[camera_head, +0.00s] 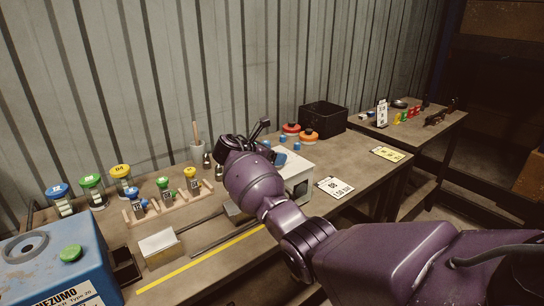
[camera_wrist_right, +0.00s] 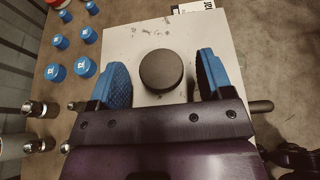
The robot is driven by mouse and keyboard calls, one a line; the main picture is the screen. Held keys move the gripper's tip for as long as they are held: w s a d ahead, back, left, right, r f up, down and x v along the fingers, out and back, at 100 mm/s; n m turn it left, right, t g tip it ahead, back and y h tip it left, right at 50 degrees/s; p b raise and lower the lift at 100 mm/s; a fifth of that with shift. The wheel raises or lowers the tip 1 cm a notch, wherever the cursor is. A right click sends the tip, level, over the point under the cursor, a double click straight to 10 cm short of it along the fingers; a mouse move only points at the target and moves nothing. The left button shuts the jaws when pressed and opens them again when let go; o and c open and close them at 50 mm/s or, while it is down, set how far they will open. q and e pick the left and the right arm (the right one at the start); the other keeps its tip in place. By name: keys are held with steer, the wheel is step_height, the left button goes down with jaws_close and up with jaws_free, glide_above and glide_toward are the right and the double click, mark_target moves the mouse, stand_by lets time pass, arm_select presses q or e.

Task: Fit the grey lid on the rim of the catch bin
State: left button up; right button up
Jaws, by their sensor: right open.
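My right gripper (camera_wrist_right: 164,82) is open, its blue-padded fingers on either side of a dark grey round knob (camera_wrist_right: 161,70). The knob stands on a pale flat top (camera_wrist_right: 146,28), with a visible gap to each finger. In the head view this appears to be the white box (camera_head: 297,187), partly covered by my right arm and gripper (camera_head: 245,146). I cannot tell whether the pale top is the grey lid. My left gripper is not in view.
A blue machine (camera_head: 55,265) stands at front left, beside a small dark tray (camera_head: 124,266) and a pale block (camera_head: 158,243). Peg racks, coloured pots and metal fittings (camera_wrist_right: 38,108) crowd the bench. Blue caps (camera_wrist_right: 56,72) lie left of the pale top. A printed card (camera_head: 334,187) lies right.

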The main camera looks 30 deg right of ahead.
steer(key=v, duration=1.2)
